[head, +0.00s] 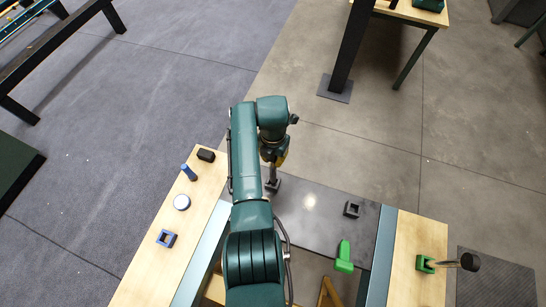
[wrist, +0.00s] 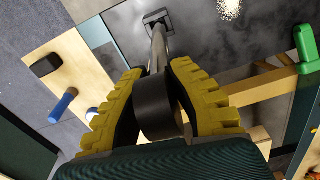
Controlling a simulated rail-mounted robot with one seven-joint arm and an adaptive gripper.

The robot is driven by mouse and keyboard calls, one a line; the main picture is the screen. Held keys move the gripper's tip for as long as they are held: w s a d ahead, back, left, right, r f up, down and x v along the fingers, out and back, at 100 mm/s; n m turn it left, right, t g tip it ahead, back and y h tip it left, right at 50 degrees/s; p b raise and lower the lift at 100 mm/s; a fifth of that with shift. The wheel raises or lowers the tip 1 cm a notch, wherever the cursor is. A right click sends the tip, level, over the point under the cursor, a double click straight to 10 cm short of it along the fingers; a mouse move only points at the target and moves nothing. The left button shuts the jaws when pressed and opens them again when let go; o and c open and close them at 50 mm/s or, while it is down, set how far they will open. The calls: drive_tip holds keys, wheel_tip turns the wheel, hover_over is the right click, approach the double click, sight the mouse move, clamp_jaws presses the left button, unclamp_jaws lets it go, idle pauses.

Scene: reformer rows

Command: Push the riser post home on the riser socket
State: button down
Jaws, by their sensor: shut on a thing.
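My gripper (wrist: 155,100), with yellow ribbed fingers, is shut on the black collar-like head of the riser post (wrist: 158,112). The post's grey metal shaft runs from the gripper down to a dark square socket (wrist: 148,18) on the dark plate; this appears to be the riser socket. In the head view the socket (head: 273,184) sits below my gripper (head: 272,163), at the plate's left back part. The shaft's lower end meets the socket in the wrist view; how deep it sits I cannot tell.
The dark plate (head: 315,205) also carries another dark square socket (head: 352,209) and a green handle-like piece (head: 344,258). Right board: green socket (head: 425,264) with a black-headed post (head: 468,262).

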drive_tip(key=shift+f+b, duration=1.95)
drive_tip(key=shift+f, duration=0.3)
drive_tip(key=c, duration=1)
unclamp_jaws()
drive_tip(key=shift+w, duration=0.1)
drive_tip(key=shift+c, duration=0.2)
wheel_tip(320, 180, up, 12)
drive_tip(key=shift+r, duration=0.1)
